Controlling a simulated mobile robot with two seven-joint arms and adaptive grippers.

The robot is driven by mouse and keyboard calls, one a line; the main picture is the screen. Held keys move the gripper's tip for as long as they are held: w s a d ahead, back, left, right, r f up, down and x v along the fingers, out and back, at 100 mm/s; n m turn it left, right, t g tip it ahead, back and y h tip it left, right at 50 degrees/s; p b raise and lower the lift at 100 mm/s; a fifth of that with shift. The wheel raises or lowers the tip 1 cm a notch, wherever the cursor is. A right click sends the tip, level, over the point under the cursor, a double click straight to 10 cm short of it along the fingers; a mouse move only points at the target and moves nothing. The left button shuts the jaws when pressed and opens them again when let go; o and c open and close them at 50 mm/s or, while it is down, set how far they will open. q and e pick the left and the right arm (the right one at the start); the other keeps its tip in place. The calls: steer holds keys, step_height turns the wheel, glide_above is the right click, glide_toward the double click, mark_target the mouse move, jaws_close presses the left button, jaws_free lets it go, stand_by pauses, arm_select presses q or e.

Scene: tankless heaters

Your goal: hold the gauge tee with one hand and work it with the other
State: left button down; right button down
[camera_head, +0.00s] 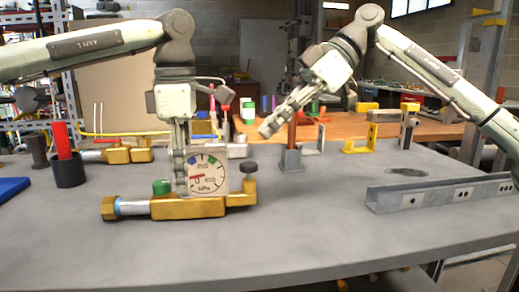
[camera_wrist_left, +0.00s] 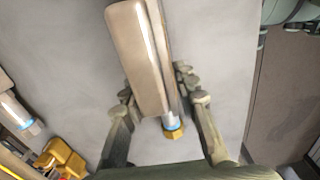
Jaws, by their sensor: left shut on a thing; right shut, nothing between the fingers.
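The gauge tee (camera_head: 190,207) lies on the grey bench in the head view, a brass body with a hex end and silver-blue section at left. It bears a square white gauge dial (camera_head: 208,174), a green cap (camera_head: 161,187) and a black knob (camera_head: 249,167). My left gripper (camera_head: 182,180) points down and is shut on the gauge tee at the gauge. In the left wrist view, its fingers lie on both sides of the gauge housing (camera_wrist_left: 137,55). My right gripper (camera_head: 268,130) is shut and empty, raised above and right of the black knob, apart from the tee.
A dark cup (camera_head: 69,172) with a red rod stands at left. Another brass fitting (camera_head: 128,153) lies behind it. A grey block with a brown post (camera_head: 291,158) stands right of the tee. A metal channel (camera_head: 440,192) lies at right. The front bench is clear.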

steer(key=v, duration=0.7)
stand_by(0.5)
steer(key=shift+r, duration=0.1)
stand_by(1.4)
steer(key=shift+a+r, duration=0.15)
steer(key=shift+r, duration=0.85)
glide_above(242, 164)
steer(key=d, duration=0.3)
step_height(242, 164, down, 7)
step_height(242, 164, down, 4)
steer(key=shift+w+f, duration=0.1)
steer(key=shift+w, duration=0.05)
